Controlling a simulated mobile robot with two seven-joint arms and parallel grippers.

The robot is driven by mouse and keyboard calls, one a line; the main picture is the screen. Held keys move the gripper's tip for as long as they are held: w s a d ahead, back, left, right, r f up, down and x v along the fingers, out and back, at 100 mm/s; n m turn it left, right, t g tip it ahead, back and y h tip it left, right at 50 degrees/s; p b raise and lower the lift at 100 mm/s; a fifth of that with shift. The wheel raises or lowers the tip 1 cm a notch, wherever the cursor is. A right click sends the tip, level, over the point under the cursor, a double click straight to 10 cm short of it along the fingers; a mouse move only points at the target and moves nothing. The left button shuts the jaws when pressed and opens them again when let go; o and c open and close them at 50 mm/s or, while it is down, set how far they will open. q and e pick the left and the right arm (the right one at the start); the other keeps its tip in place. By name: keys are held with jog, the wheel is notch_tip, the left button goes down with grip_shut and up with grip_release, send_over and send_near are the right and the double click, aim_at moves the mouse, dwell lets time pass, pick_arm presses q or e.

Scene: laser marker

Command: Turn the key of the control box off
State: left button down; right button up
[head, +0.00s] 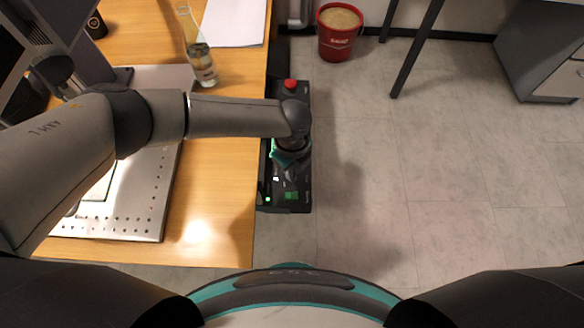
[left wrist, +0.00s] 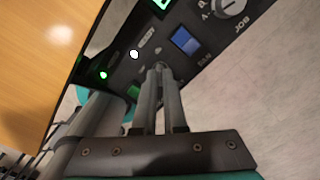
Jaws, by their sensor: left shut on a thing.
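The black control box (head: 305,190) sits at the right edge of the wooden table in the head view. Its panel (left wrist: 185,70) fills the upper middle of the left wrist view, with a blue screen, lit green and white lamps and a knob marked JOB. My left gripper (head: 287,158) is over the box, its fingertips mostly hidden by my arm in the head view. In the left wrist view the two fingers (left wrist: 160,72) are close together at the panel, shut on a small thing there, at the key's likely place. The key itself is hidden between the fingertips. My right gripper is not in view.
A red emergency button (head: 290,85) is at the box's far end. A red bucket (head: 338,45) stands on the floor. The floor right of the box is clear.

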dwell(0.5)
pick_arm(q)
jog(key=n+p, duration=0.2)
jog(key=n, duration=0.1)
jog(key=shift+n, duration=0.3)
jog(key=n+p, duration=0.3)
jog(key=n, duration=0.2)
jog(key=n+p, duration=0.2)
jog(key=n, duration=0.3)
jog(key=n+p, duration=0.1)
jog(key=n, duration=0.3)
jog(key=shift+n, duration=0.3)
jog(key=c, duration=1)
grip_release()
